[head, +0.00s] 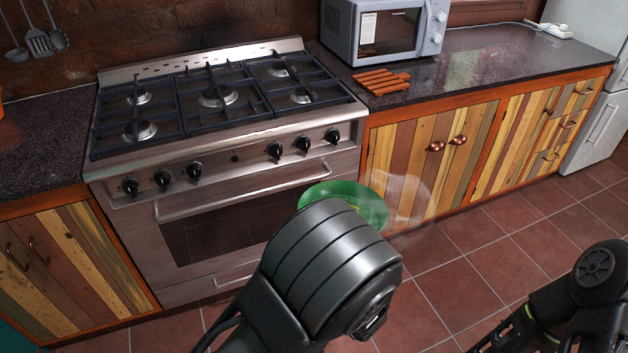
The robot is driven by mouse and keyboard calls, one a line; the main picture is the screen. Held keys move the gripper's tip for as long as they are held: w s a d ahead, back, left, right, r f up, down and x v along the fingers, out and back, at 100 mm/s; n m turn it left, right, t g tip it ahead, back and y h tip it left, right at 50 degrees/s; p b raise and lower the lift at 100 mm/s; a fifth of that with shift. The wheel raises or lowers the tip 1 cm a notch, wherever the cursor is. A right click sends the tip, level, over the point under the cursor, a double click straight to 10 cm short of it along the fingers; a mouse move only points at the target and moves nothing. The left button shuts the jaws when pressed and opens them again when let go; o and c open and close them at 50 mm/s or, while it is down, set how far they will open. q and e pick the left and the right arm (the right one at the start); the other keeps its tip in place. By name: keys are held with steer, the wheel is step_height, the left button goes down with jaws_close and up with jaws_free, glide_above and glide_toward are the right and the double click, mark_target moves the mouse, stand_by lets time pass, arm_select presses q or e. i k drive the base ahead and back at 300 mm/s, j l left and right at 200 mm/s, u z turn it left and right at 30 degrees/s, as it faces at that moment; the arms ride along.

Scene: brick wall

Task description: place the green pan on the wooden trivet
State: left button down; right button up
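The green pan (345,196) shows in the head view in front of the oven, apparently in the air above the floor. My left arm covers its lower part, and its handle is not visible. The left gripper's fingers are hidden behind that arm, so I cannot see whether they hold the pan. The wooden trivet (381,80), made of reddish-brown slats, lies bare on the dark counter right of the stove, in front of the microwave. Part of my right gripper (512,332) shows low at the right, away from both; its finger opening is unclear.
The gas stove (218,97) with black grates stands left of the trivet. The microwave (388,32) is close behind the trivet. The dark counter (490,62) is clear to the right. A faint, see-through whitish shape (407,200) shows beside the pan.

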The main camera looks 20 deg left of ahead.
mark_target(375, 90)
steer(key=i+l+z, duration=0.2)
steer(key=i+l, duration=0.15)
steer(key=i+l+z, duration=0.2)
steer(key=i, duration=0.4)
steer(key=i+l+z, duration=0.1)
steer(key=l, duration=0.2)
steer(key=i+l+z, duration=0.1)
steer(key=l, duration=0.2)
